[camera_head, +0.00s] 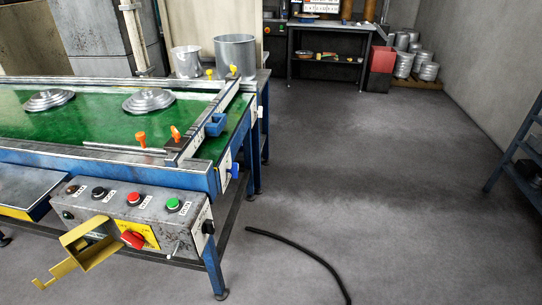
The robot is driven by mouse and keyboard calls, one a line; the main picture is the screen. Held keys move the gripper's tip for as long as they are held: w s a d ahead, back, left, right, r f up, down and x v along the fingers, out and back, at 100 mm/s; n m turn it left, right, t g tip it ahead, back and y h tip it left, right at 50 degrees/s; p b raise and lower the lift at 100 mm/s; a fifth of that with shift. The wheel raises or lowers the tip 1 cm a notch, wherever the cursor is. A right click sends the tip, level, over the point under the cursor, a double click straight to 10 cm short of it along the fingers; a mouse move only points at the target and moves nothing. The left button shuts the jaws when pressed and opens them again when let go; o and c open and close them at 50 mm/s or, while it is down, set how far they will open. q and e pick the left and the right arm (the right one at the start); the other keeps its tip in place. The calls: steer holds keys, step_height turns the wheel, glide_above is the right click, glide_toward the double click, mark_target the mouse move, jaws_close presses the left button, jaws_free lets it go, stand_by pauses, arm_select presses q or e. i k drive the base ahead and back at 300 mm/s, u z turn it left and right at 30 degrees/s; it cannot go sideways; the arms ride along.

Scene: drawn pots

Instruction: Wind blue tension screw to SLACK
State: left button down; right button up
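A conveyor table with a green belt (90,125) and blue frame stands at the left. A small blue knob (235,171) sits at its near right end, beside a white label plate (225,176); it looks like the tension screw. The plate's marks are too small to read, so I cannot tell the screw's setting. Neither of my grippers shows in the head view.
A grey control box (110,212) with several buttons, a red knob (132,239) and a yellow bracket (85,250) juts out in front. Metal lids (148,100) lie on the belt. A black hose (300,250) lies on the floor. The floor right of the conveyor is mostly clear.

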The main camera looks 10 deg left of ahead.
mark_target(234, 171)
steer(key=u, duration=0.2)
steer(key=i, duration=0.85)
steer(key=u, duration=0.7)
